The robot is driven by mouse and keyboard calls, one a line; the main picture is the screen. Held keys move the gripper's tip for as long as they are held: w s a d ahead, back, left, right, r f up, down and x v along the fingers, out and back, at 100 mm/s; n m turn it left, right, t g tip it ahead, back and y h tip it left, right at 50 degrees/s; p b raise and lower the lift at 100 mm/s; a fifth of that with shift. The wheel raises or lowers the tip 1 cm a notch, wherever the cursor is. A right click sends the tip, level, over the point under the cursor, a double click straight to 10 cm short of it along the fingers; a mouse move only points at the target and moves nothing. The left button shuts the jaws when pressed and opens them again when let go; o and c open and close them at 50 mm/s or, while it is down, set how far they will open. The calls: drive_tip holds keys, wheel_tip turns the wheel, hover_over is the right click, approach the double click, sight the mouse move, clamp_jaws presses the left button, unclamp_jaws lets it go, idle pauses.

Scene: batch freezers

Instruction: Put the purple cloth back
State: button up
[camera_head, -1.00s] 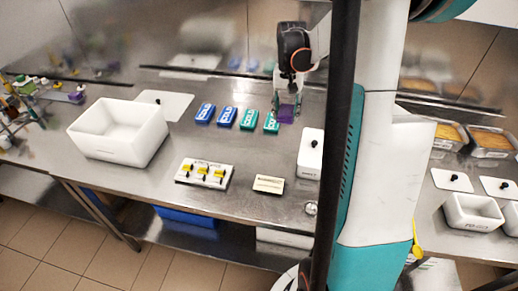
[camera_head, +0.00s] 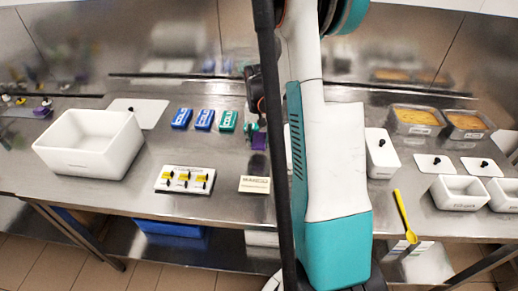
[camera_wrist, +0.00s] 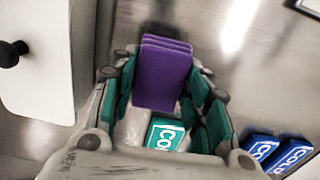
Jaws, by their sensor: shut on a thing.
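The purple cloth (camera_head: 259,141) is a small folded stack, held upright in my gripper (camera_head: 257,128). In the wrist view the purple cloth (camera_wrist: 163,75) sits between the green-padded fingers of my gripper (camera_wrist: 163,90), which is shut on it. A teal pack with white lettering (camera_wrist: 166,134) shows below the cloth in the wrist view. In the head view the gripper is over the steel table, partly hidden by my dark column. Whether the cloth touches the table cannot be told.
A white open bin (camera_head: 88,150) stands at the left. Blue packs (camera_head: 181,118) and a teal pack (camera_head: 228,121) lie in a row left of my gripper. A board with black-and-yellow parts (camera_head: 184,180) lies in front. A white lidded container (camera_head: 381,155) and yellow spoon (camera_head: 404,217) are at right.

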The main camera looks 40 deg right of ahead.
sight(259, 153)
drive_tip(key=shift+f+b, duration=0.55)
drive_tip(key=shift+f, duration=1.6)
drive_tip(key=shift+f, duration=0.2)
drive_tip(key=o, duration=1.1)
drive_tip(key=shift+r, duration=0.15)
wheel_tip(259, 153, up, 12)
drive_tip(key=p, duration=0.3)
drive_tip(key=shift+a, duration=0.1)
